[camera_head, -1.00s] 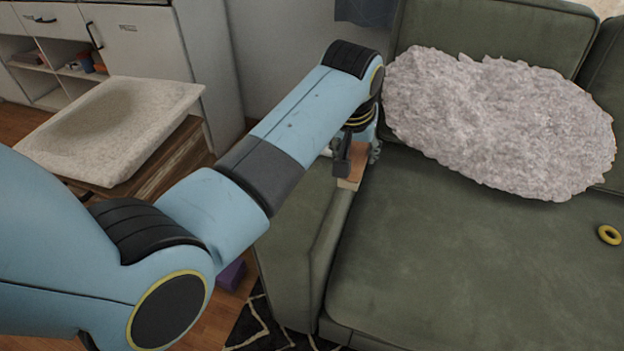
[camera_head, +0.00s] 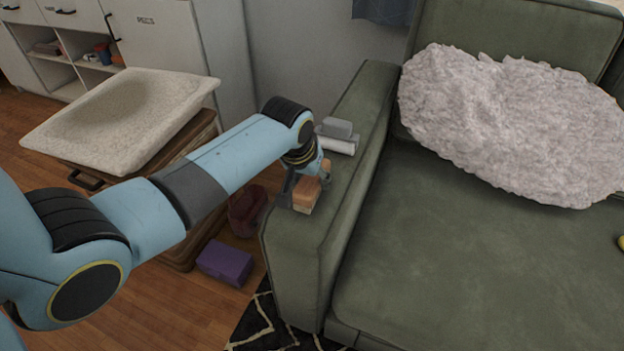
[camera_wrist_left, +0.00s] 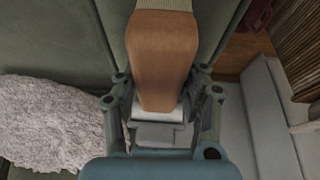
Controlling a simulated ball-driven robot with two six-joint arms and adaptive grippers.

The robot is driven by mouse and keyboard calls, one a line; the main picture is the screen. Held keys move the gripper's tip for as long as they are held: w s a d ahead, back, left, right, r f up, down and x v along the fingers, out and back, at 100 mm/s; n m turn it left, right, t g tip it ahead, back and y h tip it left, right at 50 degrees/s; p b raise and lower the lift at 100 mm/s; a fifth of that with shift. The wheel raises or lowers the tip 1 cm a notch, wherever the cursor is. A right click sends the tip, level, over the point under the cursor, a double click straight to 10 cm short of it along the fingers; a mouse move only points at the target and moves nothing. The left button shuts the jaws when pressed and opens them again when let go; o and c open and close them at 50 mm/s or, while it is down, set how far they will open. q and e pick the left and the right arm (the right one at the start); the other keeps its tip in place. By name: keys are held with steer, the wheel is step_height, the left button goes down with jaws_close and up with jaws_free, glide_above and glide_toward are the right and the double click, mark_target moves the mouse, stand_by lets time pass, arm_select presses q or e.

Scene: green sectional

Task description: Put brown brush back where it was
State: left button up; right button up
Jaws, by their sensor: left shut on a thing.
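The brown brush (camera_head: 305,194) is a wooden-coloured block held between the fingers of my left gripper (camera_head: 302,187), over the green sofa's armrest (camera_head: 345,115). In the left wrist view the brush (camera_wrist_left: 162,50) stands between the two fingers of the gripper (camera_wrist_left: 162,98), with a pale strip at its far end. I cannot tell whether the brush touches the armrest. My right gripper is in neither view.
A grey and white object (camera_head: 338,138) lies on the armrest behind my gripper. A fluffy pale cushion (camera_head: 510,120) lies on the sofa seat (camera_head: 450,250). A purple box (camera_head: 225,263) and a dark red item (camera_head: 247,212) are on the floor. A speckled cushion (camera_head: 120,115) is at left.

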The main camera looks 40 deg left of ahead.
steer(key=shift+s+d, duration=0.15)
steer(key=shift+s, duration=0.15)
arm_select(q)
steer(key=o, duration=1.2)
steer(key=shift+o, duration=0.2)
steer(key=p+v, duration=0.3)
steer(key=v, duration=0.8)
steer(key=shift+r, duration=0.25)
steer(key=shift+s+r, duration=0.2)
steer(key=shift+r, duration=0.1)
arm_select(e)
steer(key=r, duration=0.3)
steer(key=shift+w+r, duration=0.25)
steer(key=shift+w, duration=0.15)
